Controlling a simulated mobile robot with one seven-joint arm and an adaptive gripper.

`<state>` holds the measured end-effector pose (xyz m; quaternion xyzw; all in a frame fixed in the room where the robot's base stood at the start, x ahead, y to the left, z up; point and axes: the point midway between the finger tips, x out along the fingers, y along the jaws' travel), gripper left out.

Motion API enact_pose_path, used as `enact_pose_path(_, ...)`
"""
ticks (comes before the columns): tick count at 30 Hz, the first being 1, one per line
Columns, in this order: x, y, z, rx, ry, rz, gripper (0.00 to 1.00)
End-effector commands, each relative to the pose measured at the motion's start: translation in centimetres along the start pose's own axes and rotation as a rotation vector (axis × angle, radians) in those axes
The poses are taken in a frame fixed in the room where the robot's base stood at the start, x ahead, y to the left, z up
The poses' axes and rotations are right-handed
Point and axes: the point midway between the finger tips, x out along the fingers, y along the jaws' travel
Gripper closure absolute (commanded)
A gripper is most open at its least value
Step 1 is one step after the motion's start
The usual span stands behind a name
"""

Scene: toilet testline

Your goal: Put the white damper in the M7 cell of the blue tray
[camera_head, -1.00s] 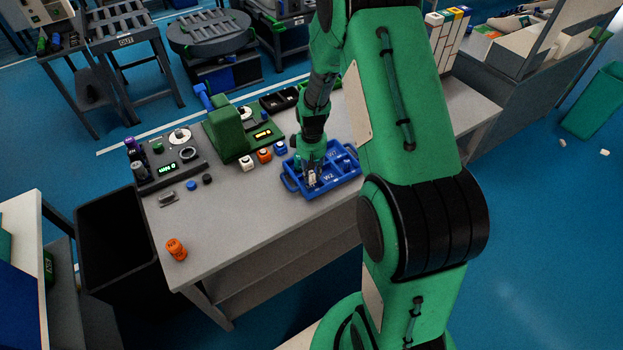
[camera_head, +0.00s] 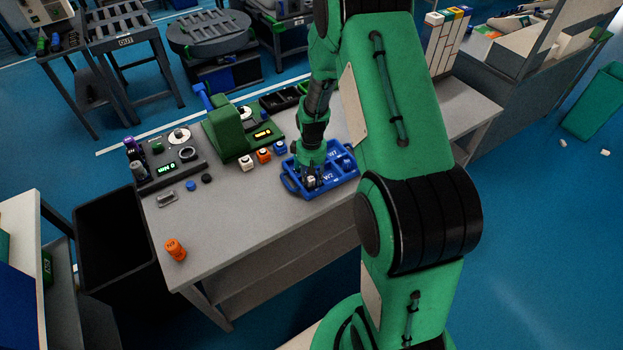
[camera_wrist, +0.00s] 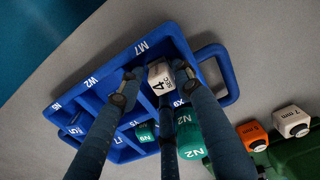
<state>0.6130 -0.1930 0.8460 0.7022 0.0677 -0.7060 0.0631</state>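The blue tray (camera_head: 345,179) lies on the grey table, with its labelled cells also showing in the wrist view (camera_wrist: 92,83). The white damper (camera_wrist: 159,75), marked with a 4, sits inside the tray in the cell beside the M7 label. In the head view the damper (camera_head: 311,180) is a small white spot at the tray's near left. My gripper (camera_wrist: 158,88) is low over that cell with its fingers spread around the damper. Gaps show between the damper and the side fingers. The middle finger hides part of the damper's lower side.
A teal piece (camera_wrist: 145,131) sits in another tray cell.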

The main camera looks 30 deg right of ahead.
Motion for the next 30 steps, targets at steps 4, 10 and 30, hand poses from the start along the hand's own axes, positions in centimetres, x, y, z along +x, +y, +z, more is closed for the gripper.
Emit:
enact_pose_path(4, -0.1, 0.0, 0.0, 0.0, 0.0, 0.0, 0.66)
enact_pose_path(10, -1.2, 0.0, -0.1, 0.0, 0.002, 0.001, 0.66)
enact_pose_path(30, -10.9, 0.0, 0.0, 0.0, 0.001, 0.001, 0.66)
